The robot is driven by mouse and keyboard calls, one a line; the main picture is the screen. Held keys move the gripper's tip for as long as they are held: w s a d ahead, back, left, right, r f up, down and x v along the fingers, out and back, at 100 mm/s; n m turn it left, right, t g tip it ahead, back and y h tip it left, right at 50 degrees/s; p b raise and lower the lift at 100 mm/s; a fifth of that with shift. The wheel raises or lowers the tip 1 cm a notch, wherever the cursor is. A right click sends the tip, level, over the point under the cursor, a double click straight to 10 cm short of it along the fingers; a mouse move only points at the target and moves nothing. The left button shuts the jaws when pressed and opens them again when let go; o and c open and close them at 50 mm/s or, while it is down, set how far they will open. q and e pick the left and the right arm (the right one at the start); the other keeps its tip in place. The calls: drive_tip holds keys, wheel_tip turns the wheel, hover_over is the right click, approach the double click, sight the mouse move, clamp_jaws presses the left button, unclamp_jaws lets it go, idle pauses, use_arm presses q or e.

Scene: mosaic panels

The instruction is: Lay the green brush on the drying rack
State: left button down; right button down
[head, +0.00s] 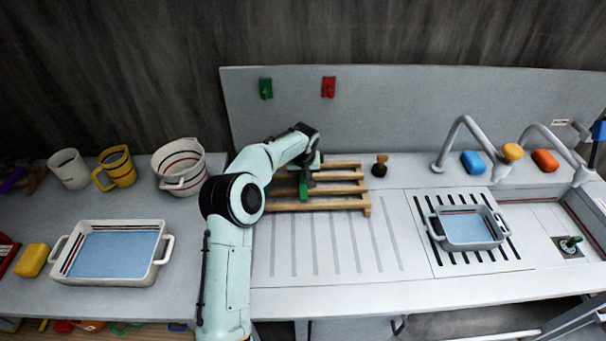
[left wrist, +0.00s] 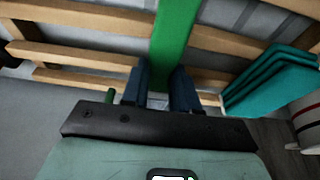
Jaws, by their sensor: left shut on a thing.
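The green brush (head: 303,187) is at the wooden drying rack, partly hidden by my left arm in the head view. In the left wrist view the green brush (left wrist: 175,40) runs as a long bar across the rack's slats, its near end between my fingers. The drying rack (head: 345,189) stands on the counter near the back wall; its slats (left wrist: 70,53) also cross the left wrist view. My left gripper (left wrist: 163,88) is shut on the brush, just over the rack. Whether the brush rests on the slats I cannot tell. My right gripper is not in view.
Teal flat pieces (left wrist: 270,80) lean at the rack's right in the left wrist view. A striped white pot (head: 180,168) stands left of the rack, a small brown stopper-like thing (head: 380,165) right of it. The ribbed drainboard (head: 335,250) in front is clear.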

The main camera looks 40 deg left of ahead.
use_arm(q)
drive_tip(key=shift+f, duration=0.45)
drive_tip(key=c, duration=0.8)
unclamp_jaws()
drive_tip(key=v, duration=1.3)
drive_tip(key=shift+r, duration=0.2)
drive_tip(key=shift+s, duration=0.1)
